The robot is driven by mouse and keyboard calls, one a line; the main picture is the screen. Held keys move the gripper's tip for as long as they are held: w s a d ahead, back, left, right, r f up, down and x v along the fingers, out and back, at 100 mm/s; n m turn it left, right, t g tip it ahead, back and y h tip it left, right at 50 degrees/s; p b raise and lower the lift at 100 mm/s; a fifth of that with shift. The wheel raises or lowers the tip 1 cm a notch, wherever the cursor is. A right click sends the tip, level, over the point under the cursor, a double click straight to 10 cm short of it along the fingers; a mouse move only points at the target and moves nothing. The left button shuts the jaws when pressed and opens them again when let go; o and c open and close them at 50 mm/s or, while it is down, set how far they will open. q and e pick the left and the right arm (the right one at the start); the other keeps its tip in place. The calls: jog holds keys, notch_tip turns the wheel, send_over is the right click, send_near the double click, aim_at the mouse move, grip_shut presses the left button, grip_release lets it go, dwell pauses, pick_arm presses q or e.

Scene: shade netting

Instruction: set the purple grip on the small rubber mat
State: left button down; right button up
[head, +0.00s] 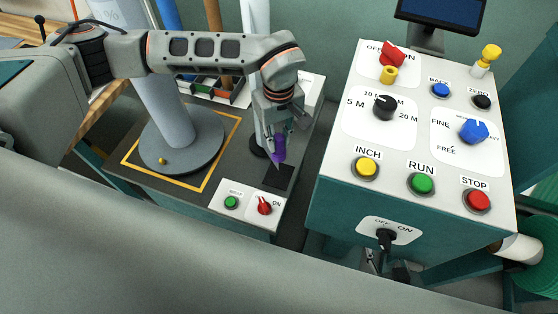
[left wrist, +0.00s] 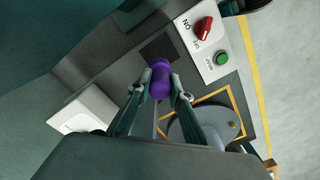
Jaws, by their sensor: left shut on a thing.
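The purple grip (head: 279,151) is held between the fingertips of my left gripper (head: 279,132), which points down. The grip also shows between the two fingers in the left wrist view (left wrist: 160,78). The small rubber mat (head: 279,178) is a dark rectangle on the grey bench top. In the head view the grip's lower end overlaps the mat's far edge. In the left wrist view the mat (left wrist: 157,48) shows just past the grip, partly hidden by it. I cannot tell the exact height of the grip above the bench. My right gripper is not in view.
A panel with a green button (head: 231,202) and red switch (head: 264,205) lies beside the mat. A round grey base with a post (head: 182,150) stands inside a yellow outline to the left. A tall control console (head: 340,180) stands to the right, across a gap.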

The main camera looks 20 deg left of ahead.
pick_arm(q)
notch_tip(320, 180, down, 10)
jog(key=shift+f, duration=0.3)
jog(key=shift+b, duration=0.3)
jog(key=shift+f, duration=0.2)
jog(key=c, duration=1.8)
grip_release()
